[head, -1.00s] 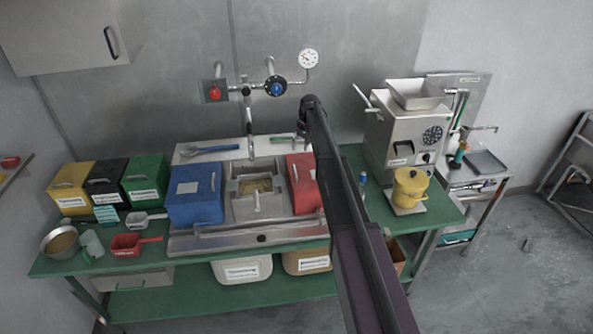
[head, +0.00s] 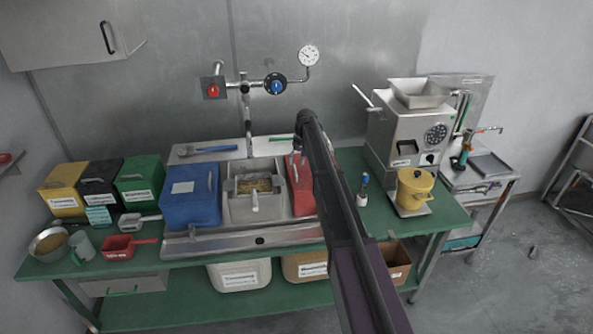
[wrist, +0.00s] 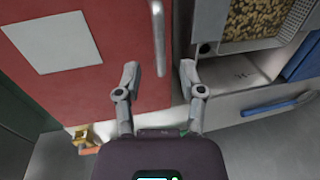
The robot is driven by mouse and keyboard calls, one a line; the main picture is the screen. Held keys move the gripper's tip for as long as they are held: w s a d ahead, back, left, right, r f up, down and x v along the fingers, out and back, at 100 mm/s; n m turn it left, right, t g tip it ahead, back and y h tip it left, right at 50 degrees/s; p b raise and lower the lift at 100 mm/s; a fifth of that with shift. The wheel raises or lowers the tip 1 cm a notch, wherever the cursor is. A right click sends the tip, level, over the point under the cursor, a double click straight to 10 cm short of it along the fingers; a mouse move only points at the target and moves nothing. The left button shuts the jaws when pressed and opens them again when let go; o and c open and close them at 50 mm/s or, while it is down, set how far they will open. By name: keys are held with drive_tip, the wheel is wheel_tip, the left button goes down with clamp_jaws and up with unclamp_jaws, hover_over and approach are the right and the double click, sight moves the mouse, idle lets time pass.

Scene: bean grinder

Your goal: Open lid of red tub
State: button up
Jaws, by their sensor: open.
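The red tub (head: 303,198) stands on the sink unit, right of the steel basket, its right side hidden behind my arm. Its red lid (wrist: 110,85) is closed, with a pale label and a metal bar handle (wrist: 159,28) along one edge in the wrist view. My gripper (wrist: 160,68) is open and empty over that edge. The near end of the handle shows between its two fingertips; I cannot tell whether they touch it. In the head view my gripper (head: 297,152) is above the back of the tub.
A steel basket of beans (head: 255,186) sits directly left of the red tub, with a blue tub (head: 190,205) beyond it. A tap pipe (head: 248,120) hangs behind the basket. A small bottle (head: 363,188) and a yellow pot (head: 415,187) stand to the right.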

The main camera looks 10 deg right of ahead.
drive_tip(key=shift+a+f+b, duration=0.2)
drive_tip(key=shift+f+b, duration=0.7)
drive_tip(key=shift+f, duration=0.3)
clamp_jaws()
drive_tip(key=shift+d, duration=0.2)
drive_tip(key=shift+a, duration=0.2)
drive_tip(key=shift+a+r, duration=0.1)
